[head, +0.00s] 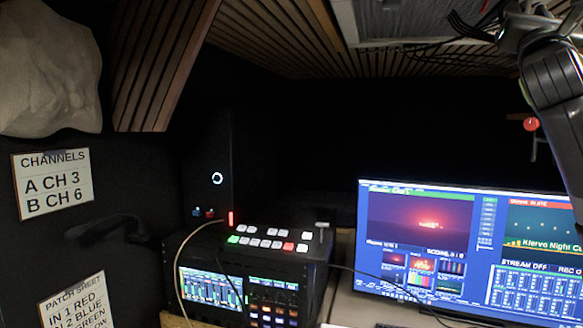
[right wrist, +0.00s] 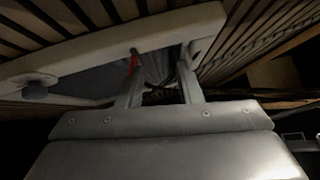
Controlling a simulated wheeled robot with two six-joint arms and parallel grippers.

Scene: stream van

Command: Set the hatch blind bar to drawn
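A pale-framed ceiling hatch (head: 348,22) is at the top of the head view, cut by the picture's edge. A grey panel fills the part inside the frame. My right gripper (head: 472,26) is up at the hatch's right side, dark and partly out of view. In the right wrist view its two fingers (right wrist: 159,88) stand apart, with nothing clearly held between them. The hatch frame (right wrist: 90,52) crosses behind them, and a small red piece (right wrist: 133,63) shows by the left finger. I cannot clearly make out the blind bar. My left gripper is not in view.
Wooden slats (head: 270,40) line the ceiling around the hatch. Below stand a video switcher (head: 262,258) with lit buttons and a wide monitor (head: 470,250). A red round knob (head: 530,124) is under my right arm. Dark open space lies above the monitor.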

